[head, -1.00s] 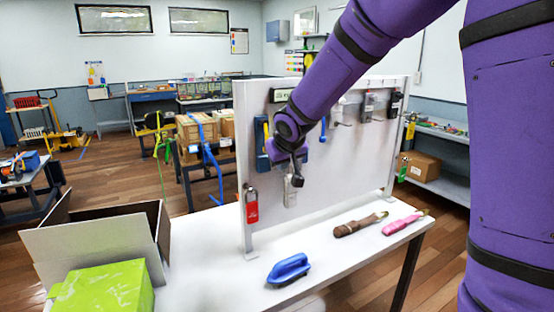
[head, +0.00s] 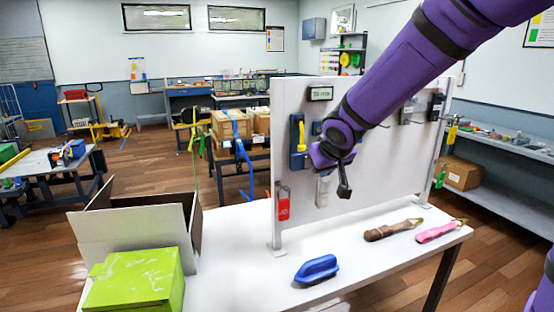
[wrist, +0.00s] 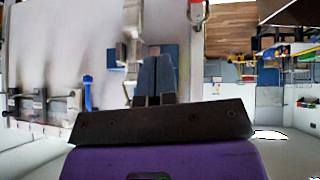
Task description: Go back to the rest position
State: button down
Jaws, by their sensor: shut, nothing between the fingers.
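My purple arm reaches in from the upper right in the head view. My gripper (head: 344,188) is shut and empty, in front of the lower left part of the white strap wall (head: 380,185). In the wrist view the two fingers of my gripper (wrist: 156,75) lie together with nothing between them. A silver-grey item (head: 322,190) hangs on the wall just left of my gripper in the head view. A red padlock-like item (head: 284,205) hangs at the wall's left edge. My arm hides part of the wall and its upper middle.
A blue brush (head: 317,270), a brown-handled tool (head: 388,231) and a pink-handled tool (head: 436,232) lie on the white table (head: 240,240). An open cardboard box (head: 125,227) and a green box (head: 130,285) stand at the left. Shelves (head: 505,187) stand at the right.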

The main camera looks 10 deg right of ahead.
jog(key=s+d+r+m+g, duration=0.1)
jog(key=s+d+r, duration=0.25)
jog(key=s, duration=0.35)
jog(key=s+d+r+m, duration=0.1)
jog(key=s+d+r, duration=0.25)
jog(key=s, duration=0.45)
jog(key=s+a+r+g, duration=0.1)
jog(key=s, duration=1.4)
jog(key=shift+s+r+y, duration=0.25)
jog(key=shift+r+y, duration=0.05)
jog(key=c, duration=1.8)
grip_release()
jog(key=shift+c, duration=0.2)
